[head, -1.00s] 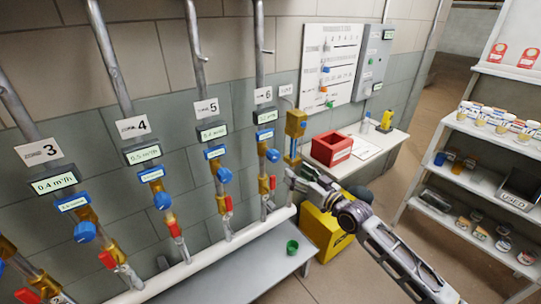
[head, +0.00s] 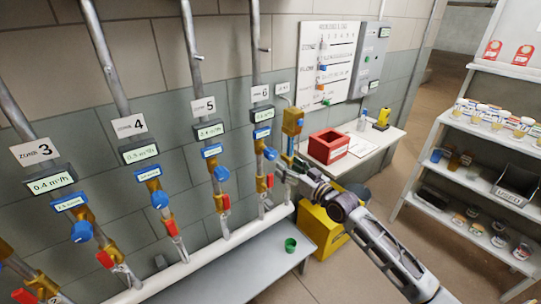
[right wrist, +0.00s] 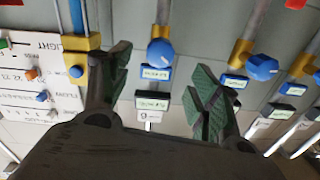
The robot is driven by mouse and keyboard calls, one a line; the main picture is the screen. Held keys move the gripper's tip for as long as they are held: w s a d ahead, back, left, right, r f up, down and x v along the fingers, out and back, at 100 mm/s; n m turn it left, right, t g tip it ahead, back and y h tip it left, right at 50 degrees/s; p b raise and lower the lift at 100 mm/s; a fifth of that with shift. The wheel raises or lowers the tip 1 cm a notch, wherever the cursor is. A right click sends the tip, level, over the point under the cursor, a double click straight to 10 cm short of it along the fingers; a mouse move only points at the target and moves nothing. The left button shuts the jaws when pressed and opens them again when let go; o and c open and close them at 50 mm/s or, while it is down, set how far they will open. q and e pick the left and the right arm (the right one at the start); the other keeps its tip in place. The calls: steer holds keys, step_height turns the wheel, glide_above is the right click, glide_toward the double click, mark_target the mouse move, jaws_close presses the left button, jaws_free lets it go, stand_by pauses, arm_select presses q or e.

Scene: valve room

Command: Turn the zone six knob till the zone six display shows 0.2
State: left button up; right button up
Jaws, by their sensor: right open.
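The zone six knob (head: 270,153) is a blue round knob on the brass valve of the rightmost pipe. Above it is the zone six display (head: 264,114), whose digits are too small to read; it also shows in the right wrist view (right wrist: 153,102), turned upside down. My right gripper (head: 281,171) is open and empty, just below and right of the knob in the head view. In the right wrist view the knob (right wrist: 160,53) lies between the two spread fingers, apart from both. My left gripper is not in view.
The zone five knob (head: 221,173) and a red-handled valve lever (head: 269,181) are close by. A brass fitting (head: 292,122) stands right of pipe six. A red bin (head: 328,146) sits on a white table, with a yellow case (head: 321,232) below.

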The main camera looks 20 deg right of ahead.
mark_target(274, 157)
steer(key=shift+x, duration=3.55)
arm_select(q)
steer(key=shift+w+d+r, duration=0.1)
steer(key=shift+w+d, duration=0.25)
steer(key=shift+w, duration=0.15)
arm_select(e)
steer(key=shift+x, duration=1.75)
steer(key=shift+a, duration=0.1)
steer(key=c, duration=1)
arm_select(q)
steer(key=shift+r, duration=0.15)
